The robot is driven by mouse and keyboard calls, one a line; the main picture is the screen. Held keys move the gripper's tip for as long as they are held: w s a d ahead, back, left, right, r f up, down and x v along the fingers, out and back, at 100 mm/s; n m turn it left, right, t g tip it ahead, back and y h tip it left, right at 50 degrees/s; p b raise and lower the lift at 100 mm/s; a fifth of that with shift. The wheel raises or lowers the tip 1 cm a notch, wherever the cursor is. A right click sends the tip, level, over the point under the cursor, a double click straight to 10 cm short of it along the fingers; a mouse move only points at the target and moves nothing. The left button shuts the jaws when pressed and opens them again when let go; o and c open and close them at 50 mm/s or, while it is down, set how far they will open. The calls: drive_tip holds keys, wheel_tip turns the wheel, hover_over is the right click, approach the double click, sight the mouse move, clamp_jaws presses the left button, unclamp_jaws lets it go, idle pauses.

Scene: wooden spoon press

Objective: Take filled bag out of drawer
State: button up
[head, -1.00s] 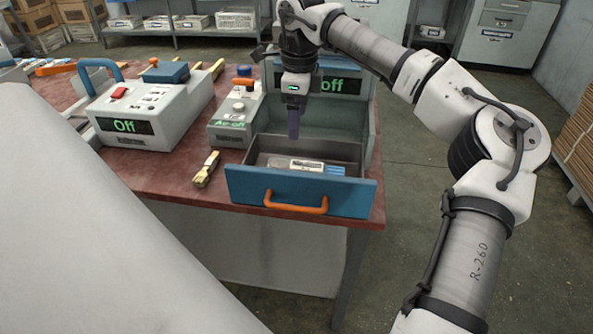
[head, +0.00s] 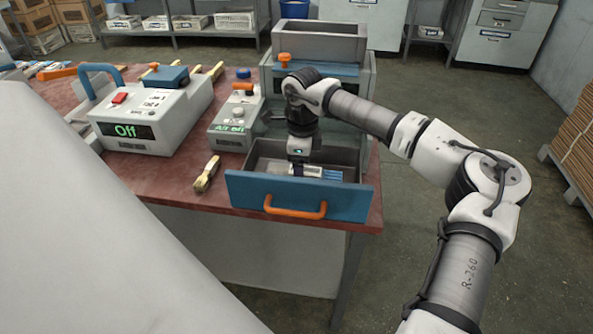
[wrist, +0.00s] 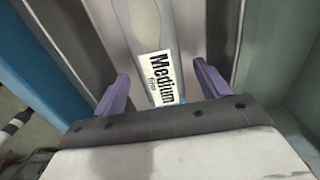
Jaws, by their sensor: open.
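The open drawer has a blue front (head: 345,199) with an orange handle (head: 295,209). The filled bag (head: 333,173) lies inside it, pale with blue stripes; my gripper and wrist hide part of it in the head view. In the wrist view the bag (wrist: 142,30) carries a white label reading "Medium". My gripper (wrist: 158,90) points down into the drawer, its two purple fingers apart, one on each side of the bag. In the head view the fingertips are hidden behind the wrist and drawer front.
The machine (head: 352,92) rises behind the drawer, with a grey hopper on top. A box reading "Off" (head: 150,110) and a smaller control box (head: 235,118) stand to the left. A brush (head: 207,174) lies on the red table (head: 185,182) beside the drawer.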

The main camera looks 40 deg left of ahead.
drive_tip(key=shift+f, duration=0.55)
drive_tip(key=c, duration=1.1)
drive_tip(key=shift+o, duration=0.2)
drive_tip(key=shift+r, duration=0.1)
